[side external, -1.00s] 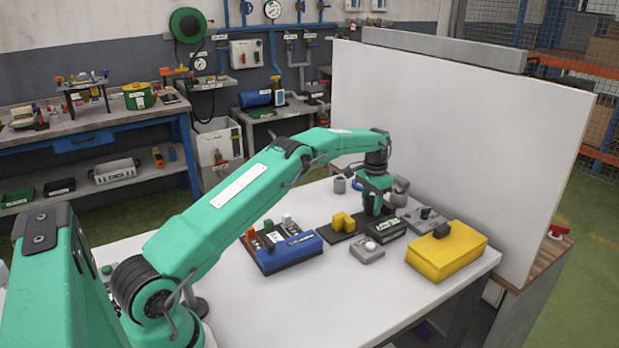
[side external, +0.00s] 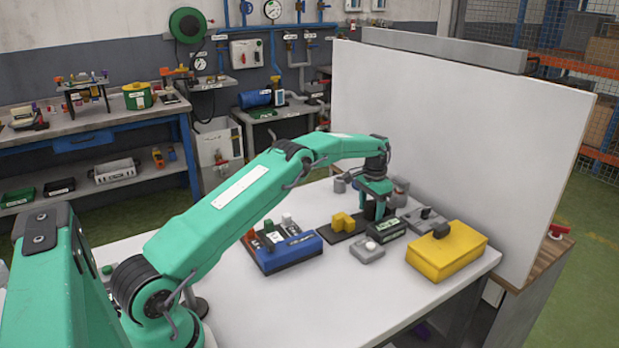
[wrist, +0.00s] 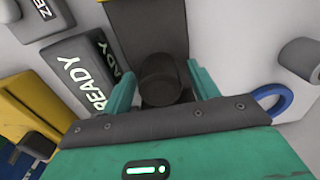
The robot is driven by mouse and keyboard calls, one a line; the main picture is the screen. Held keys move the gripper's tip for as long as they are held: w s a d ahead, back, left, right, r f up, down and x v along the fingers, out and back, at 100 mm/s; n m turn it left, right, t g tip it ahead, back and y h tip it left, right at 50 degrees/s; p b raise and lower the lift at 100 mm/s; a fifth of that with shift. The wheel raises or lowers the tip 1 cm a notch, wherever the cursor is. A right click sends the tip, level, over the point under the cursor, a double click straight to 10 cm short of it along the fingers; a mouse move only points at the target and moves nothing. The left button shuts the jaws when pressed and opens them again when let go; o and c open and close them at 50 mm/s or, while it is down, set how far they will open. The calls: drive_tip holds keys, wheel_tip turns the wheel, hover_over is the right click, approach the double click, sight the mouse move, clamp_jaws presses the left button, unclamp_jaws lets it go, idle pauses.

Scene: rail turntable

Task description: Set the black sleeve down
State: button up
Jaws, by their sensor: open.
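The black sleeve (wrist: 160,76) is a short dark cylinder standing between my gripper's two teal fingers in the wrist view. My gripper (wrist: 162,82) is open, with a visible gap on each side of the sleeve. The sleeve appears to stand on a dark plate (wrist: 148,28); its lower end is hidden. In the side view my gripper (side external: 377,212) points down over the far end of the dark plate (side external: 338,236), beside the black READY box (side external: 389,229). There the sleeve is mostly hidden by the fingers.
A yellow block (side external: 343,222) is on the plate. A grey button box (side external: 368,251), a yellow box (side external: 450,252) and a blue tray (side external: 285,258) stand nearer. Grey cylinders (side external: 340,186) are behind. A white panel (side external: 460,140) rises at the right. The front table is clear.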

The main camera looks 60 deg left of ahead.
drive_tip(key=shift+r, duration=0.1)
wheel_tip(320, 180, up, 12)
idle(0.7)
drive_tip(key=shift+r, duration=0.2)
idle(0.4)
wheel_tip(320, 180, up, 12)
drive_tip(key=t, duration=0.2)
hover_over(372, 203)
drive_tip(key=s+d, duration=0.6)
drive_tip(key=d, duration=0.1)
drive_tip(key=s+d+r, duration=0.5)
drive_tip(key=s+r, duration=0.1)
drive_tip(key=s, duration=0.3)
drive_tip(key=s+d+f+t, duration=0.1)
drive_tip(key=s+d+f, duration=0.1)
drive_tip(key=s, duration=0.6)
drive_tip(key=s+d+f+t, duration=0.1)
drive_tip(key=s+d+f, duration=0.1)
drive_tip(key=s, duration=0.7)
drive_tip(key=s+d+f+t, duration=0.1)
drive_tip(key=s+d+f, duration=0.2)
drive_tip(key=s, duration=0.6)
drive_tip(key=shift+f+t, duration=0.25)
drive_tip(key=shift+t, duration=0.05)
